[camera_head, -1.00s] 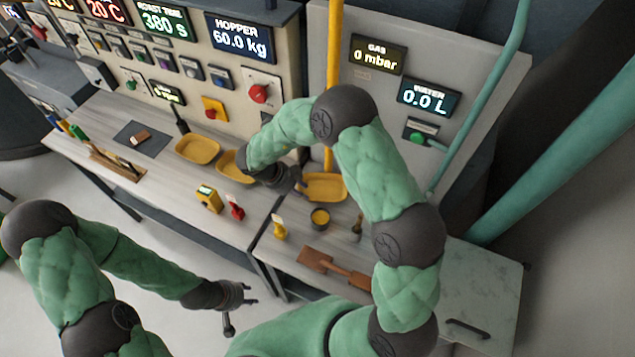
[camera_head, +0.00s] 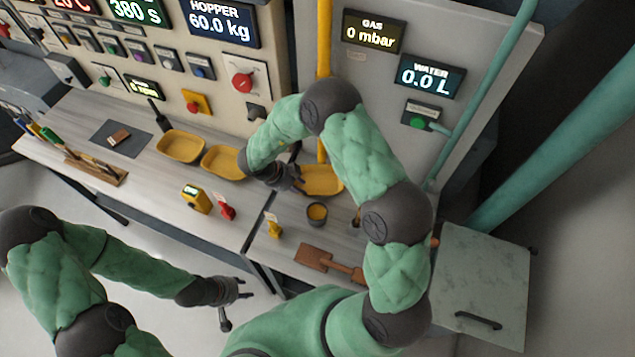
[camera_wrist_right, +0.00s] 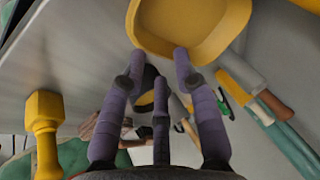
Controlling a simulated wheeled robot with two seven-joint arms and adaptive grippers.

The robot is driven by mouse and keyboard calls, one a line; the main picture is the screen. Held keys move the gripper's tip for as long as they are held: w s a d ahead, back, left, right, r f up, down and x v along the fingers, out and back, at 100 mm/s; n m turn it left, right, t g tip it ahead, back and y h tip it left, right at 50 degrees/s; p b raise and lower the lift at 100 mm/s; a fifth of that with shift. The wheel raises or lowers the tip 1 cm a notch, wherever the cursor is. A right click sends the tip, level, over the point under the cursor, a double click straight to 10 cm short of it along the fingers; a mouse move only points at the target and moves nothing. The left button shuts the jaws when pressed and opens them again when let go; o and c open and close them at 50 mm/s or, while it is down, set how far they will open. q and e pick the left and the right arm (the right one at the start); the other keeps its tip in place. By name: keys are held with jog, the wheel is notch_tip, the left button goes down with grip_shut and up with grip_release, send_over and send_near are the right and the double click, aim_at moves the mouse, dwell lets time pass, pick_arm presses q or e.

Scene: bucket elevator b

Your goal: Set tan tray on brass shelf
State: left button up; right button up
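Three shallow yellow-tan trays stand on the grey worktops: a left one (camera_head: 181,147), a middle one (camera_head: 224,162) and a right one (camera_head: 322,181). I cannot tell them apart by colour. My right gripper (camera_head: 293,180) is at the left end of the right tray. In the right wrist view, a yellow tray (camera_wrist_right: 195,22) fills the top, with the purple fingertips (camera_wrist_right: 160,60) at its rim. Whether they pinch the rim is unclear. My left gripper (camera_head: 243,290) hangs over the floor in front of the worktop, its fingers apart and empty. I cannot make out a brass shelf.
A dark pot (camera_head: 317,214) and a brown scoop (camera_head: 322,262) lie near my right gripper. A yellow vertical pipe (camera_head: 324,60) rises behind the right tray. A yellow box (camera_head: 196,199) and a red item (camera_head: 226,211) stand on the left worktop. A pale cabinet (camera_head: 482,275) stands at right.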

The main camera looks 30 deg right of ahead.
jog(key=x, duration=0.4)
jog(key=shift+s+f, duration=0.15)
jog(key=shift+s, duration=0.15)
jog(key=shift+d+f, duration=0.2)
jog(key=shift+f, duration=0.15)
grip_shut()
